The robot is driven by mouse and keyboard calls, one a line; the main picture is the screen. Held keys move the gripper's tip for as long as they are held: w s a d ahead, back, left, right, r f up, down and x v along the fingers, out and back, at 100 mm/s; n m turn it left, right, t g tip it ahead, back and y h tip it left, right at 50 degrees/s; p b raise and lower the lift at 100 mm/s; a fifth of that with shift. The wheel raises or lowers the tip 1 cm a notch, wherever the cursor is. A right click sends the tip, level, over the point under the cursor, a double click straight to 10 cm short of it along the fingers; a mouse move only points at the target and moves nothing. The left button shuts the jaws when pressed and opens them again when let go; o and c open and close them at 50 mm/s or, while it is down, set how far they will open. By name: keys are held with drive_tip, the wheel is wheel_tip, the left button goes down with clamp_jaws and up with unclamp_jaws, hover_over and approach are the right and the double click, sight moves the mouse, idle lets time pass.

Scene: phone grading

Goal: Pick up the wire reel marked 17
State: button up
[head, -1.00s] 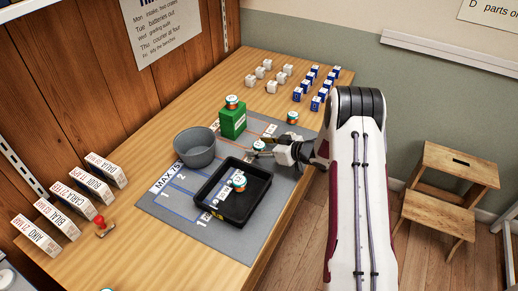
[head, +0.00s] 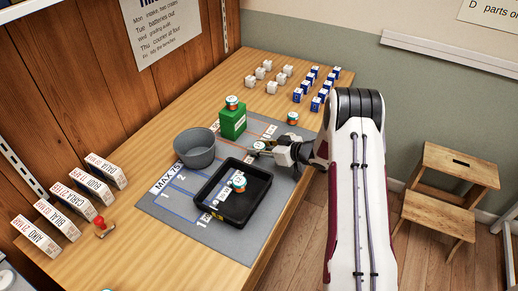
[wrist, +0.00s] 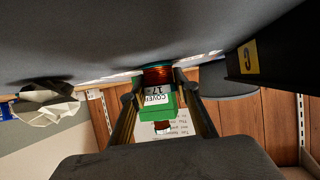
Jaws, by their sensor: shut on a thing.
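My gripper (head: 262,149) is low over the right part of the grey mat, beyond the black tray. It is shut on a copper-coloured wire reel (wrist: 158,77), which shows between the fingers in the wrist view. A green box (head: 232,124) stands behind the held reel with another reel (head: 232,102) on top. Other reels lie in the tray (head: 238,184) and near the table's right edge (head: 292,118).
The black tray (head: 209,203) and a grey bowl (head: 193,152) stand on the mat (head: 190,222). White blocks (head: 271,87) and blue-and-white boxes (head: 316,103) stand at the far end. Name-marked boxes (head: 107,168) and a red stamp (head: 100,223) are at left.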

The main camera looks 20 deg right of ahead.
sight(259, 145)
drive_tip(key=shift+r, duration=0.15)
drive_tip(key=shift+r, duration=4.85)
